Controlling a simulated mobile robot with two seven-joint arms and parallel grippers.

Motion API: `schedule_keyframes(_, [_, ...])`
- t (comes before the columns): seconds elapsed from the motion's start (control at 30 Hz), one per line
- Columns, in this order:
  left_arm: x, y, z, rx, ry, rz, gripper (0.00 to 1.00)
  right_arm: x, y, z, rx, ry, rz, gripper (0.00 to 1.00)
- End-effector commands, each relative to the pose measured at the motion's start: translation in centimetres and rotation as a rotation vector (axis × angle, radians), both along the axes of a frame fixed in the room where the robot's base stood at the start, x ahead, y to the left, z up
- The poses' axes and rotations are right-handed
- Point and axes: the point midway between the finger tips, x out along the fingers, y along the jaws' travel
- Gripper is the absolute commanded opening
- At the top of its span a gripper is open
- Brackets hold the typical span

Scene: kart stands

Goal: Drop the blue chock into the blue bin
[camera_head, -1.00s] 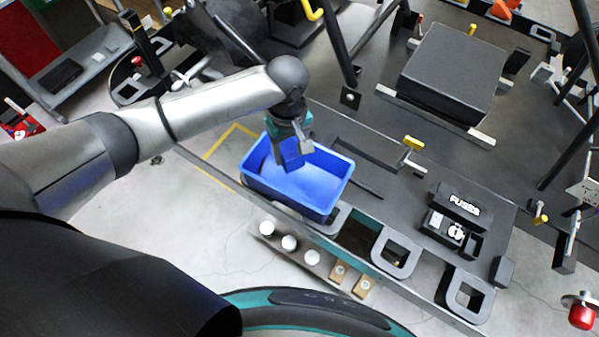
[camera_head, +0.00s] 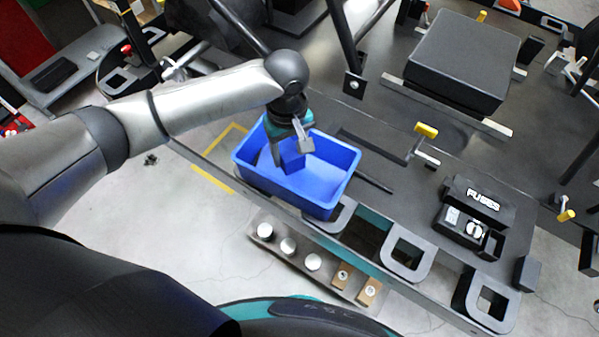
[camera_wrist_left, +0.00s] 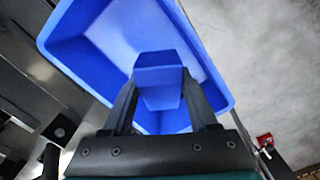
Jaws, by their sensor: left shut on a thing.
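The blue bin (camera_head: 325,187) stands on the dark kart platform in the head view, and it fills much of the left wrist view (camera_wrist_left: 85,62). My left gripper (camera_head: 290,160) points down over the bin's inside. It is shut on the blue chock (camera_head: 292,160), which shows between the two fingers in the left wrist view (camera_wrist_left: 158,80). The chock is over the bin's opening; whether it touches the floor of the bin cannot be told. My right gripper is in neither view.
A black box marked FUSES (camera_head: 477,200) sits right of the bin. A yellow-handled clamp (camera_head: 426,131) stands behind it. A strip with several round white knobs (camera_head: 288,246) lies in front. A black padded block (camera_head: 460,62) is at the back.

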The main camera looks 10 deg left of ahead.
Motion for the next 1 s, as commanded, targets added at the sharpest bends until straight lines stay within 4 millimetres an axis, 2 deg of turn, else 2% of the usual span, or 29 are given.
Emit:
schedule_keyframes(0.3, [0.0, 0.0, 0.0, 0.0, 0.0, 0.0, 0.0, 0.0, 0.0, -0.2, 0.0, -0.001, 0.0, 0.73])
schedule_keyframes(0.33, [0.0, 0.0, 0.0, 0.0, 0.0, 0.0, 0.63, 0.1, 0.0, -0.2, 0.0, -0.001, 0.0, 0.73])
schedule_keyframes(0.6, [0.0, 0.0, -0.1, 0.0, 0.0, 0.0, 0.93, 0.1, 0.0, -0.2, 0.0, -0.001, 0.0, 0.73])
schedule_keyframes(0.87, [0.0, 0.0, -0.1, 0.001, 0.001, -0.001, 0.94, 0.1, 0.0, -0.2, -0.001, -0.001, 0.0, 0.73])
schedule_keyframes(1.0, [0.0, 0.0, 0.9, -0.001, -0.001, -0.001, 0.94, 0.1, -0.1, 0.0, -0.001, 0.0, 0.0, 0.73])
